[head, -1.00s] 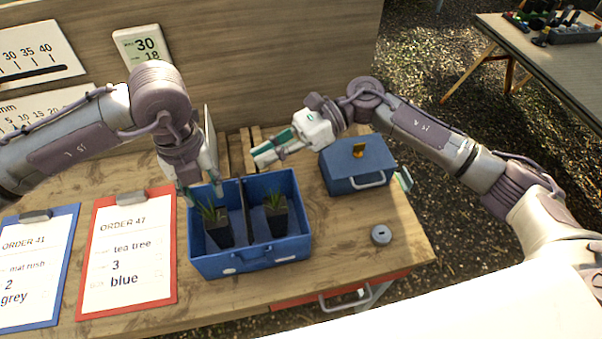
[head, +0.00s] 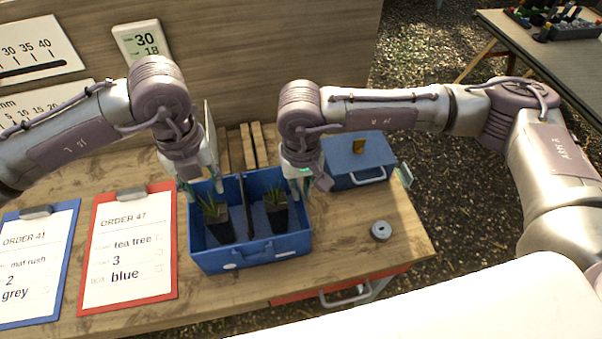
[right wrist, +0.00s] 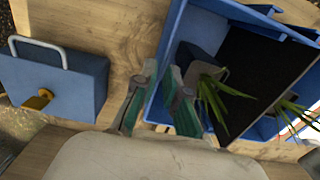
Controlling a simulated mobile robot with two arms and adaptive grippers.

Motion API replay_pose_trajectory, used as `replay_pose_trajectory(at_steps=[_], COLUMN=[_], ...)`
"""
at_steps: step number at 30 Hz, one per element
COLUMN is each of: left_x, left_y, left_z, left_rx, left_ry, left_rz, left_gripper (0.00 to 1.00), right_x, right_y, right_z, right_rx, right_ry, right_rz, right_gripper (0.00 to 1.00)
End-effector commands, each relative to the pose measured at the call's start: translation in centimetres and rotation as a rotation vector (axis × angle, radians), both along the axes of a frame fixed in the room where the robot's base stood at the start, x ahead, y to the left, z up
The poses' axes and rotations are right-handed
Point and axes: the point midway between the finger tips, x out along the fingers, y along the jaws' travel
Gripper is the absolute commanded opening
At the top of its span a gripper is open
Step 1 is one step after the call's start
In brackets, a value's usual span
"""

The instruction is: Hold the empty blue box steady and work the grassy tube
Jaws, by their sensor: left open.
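The blue box (head: 255,255) stands open on the bench with a divider between two compartments. It is not empty: one dark tube with grassy leaves (head: 217,222) stands in the left compartment and another (head: 277,212) in the right one. My left gripper (head: 204,186) is open over the box's left rear side, close to the left tube. My right gripper (head: 310,186) is at the right wall. In the right wrist view its fingers (right wrist: 160,98) stand apart, one on each side of that wall; contact is unclear. The inner finger is near the right tube's leaves (right wrist: 215,95).
A closed blue box (head: 355,160) with a yellow latch stands close behind my right gripper. A grey round piece (head: 381,231) lies to the right. Red (head: 128,245) and blue (head: 38,262) order clipboards lie to the left. A wooden panel rises behind.

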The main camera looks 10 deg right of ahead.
Motion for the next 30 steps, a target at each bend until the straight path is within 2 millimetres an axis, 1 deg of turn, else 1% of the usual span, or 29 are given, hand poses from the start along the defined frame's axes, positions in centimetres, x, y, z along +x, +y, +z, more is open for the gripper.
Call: replay_pose_trajectory(at_steps=[1, 6, 9, 12, 18, 26, 28, 30], left_x=[0.0, 0.0, 0.0, 0.0, 0.0, 0.0, 0.0, 0.0], left_y=[0.0, 0.0, 0.0, 0.0, 0.0, 0.0, 0.0, 0.0], left_z=[0.0, 0.0, 0.0, 0.0, 0.0, 0.0, 0.0, 0.0], left_rx=[0.000, 0.000, 0.000, 0.000, 0.000, 0.000, 0.000, 0.000], left_ry=[0.000, 0.000, 0.000, 0.000, 0.000, 0.000, 0.000, 0.000], left_rz=[0.000, 0.000, 0.000, 0.000, 0.000, 0.000, 0.000, 0.000], left_gripper=[0.42, 0.42, 0.42, 0.42, 0.42, 0.42, 0.42, 0.42], right_x=[-0.1, -0.1, -0.1, 0.0, 0.0, 0.0, 0.0, 0.0], right_y=[0.0, 0.0, 0.0, 0.1, 0.1, 0.1, 0.1, 0.1], right_z=[-1.2, -4.4, -6.0, -7.1, -8.2, -8.2, -8.2, -8.2], right_rx=[-0.001, 0.000, 0.000, 0.002, 0.002, 0.002, 0.002, 0.002], right_ry=[0.005, 0.005, 0.004, 0.002, 0.002, 0.001, 0.001, 0.001], right_rz=[-0.002, -0.002, -0.001, -0.002, -0.002, -0.002, -0.002, -0.002], right_gripper=[0.11, 0.11, 0.11, 0.11, 0.11, 0.11, 0.00, 0.00])
